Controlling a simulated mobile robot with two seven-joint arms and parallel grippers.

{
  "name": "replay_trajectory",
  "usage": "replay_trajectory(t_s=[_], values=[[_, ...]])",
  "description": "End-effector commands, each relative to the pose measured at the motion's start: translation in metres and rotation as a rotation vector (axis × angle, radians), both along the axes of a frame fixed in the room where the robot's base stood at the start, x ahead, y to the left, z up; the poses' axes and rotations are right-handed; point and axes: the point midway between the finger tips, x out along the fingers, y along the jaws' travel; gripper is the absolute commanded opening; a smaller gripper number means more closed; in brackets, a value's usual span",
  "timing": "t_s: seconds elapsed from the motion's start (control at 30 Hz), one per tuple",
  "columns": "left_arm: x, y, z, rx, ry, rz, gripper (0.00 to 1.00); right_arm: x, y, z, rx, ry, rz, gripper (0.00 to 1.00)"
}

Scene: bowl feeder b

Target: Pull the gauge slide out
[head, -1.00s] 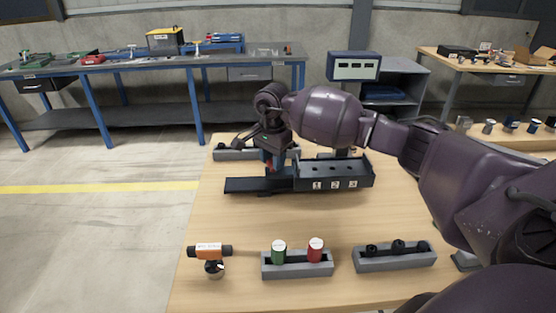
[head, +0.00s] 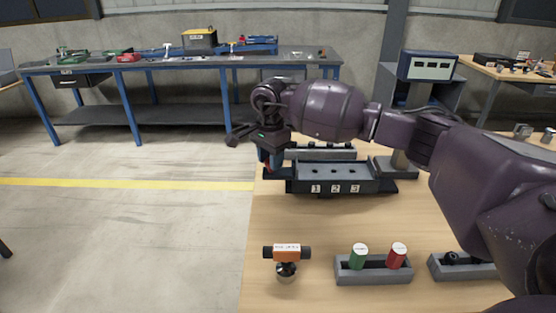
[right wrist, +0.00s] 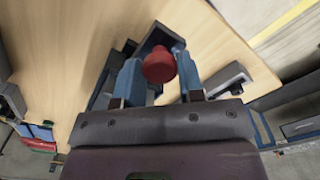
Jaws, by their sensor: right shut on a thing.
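The gauge slide (head: 335,176) is a dark tray marked 1, 2, 3, on a black base (head: 390,187) on the wooden table. The tray sits toward the base's left end, and a bare strip of base shows at the right. Its left end carries a red knob, clear in the right wrist view (right wrist: 158,66). My right gripper (head: 270,160) is at this end. In the right wrist view its blue fingers (right wrist: 158,80) stand on either side of the knob and are shut on it. My left gripper is out of view.
At the front stand an orange-topped device (head: 287,253), a grey holder (head: 372,275) with green and red cylinders, and another grey holder (head: 465,270). A grey rack (head: 320,153) is behind the slide. The table's left edge is close to the knob; beyond it is open floor.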

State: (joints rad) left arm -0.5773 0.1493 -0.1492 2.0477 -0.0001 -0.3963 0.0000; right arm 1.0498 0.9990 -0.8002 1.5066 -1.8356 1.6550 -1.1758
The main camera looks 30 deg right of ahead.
Motion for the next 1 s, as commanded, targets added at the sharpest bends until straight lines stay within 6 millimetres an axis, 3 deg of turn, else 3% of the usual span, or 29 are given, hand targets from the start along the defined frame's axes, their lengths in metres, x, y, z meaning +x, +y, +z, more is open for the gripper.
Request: replay_trajectory(t_s=[0.2, 0.7, 0.73, 0.9, 1.0], values=[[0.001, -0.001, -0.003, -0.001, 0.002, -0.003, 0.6, 0.008, 0.013, -0.001, 0.002, -0.001, 0.002, 0.0], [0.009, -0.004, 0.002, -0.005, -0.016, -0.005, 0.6, 0.011, 0.018, 0.002, 0.004, -0.005, 0.001, 0.0], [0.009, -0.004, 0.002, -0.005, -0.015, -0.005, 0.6, 0.011, 0.018, 0.002, 0.004, -0.005, 0.001, 0.37], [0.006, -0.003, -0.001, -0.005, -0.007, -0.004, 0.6, 0.01, 0.017, 0.001, 0.003, -0.003, 0.001, 0.61], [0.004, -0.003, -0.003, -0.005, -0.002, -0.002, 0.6, 0.01, 0.016, 0.001, 0.002, -0.003, 0.0, 0.61]])
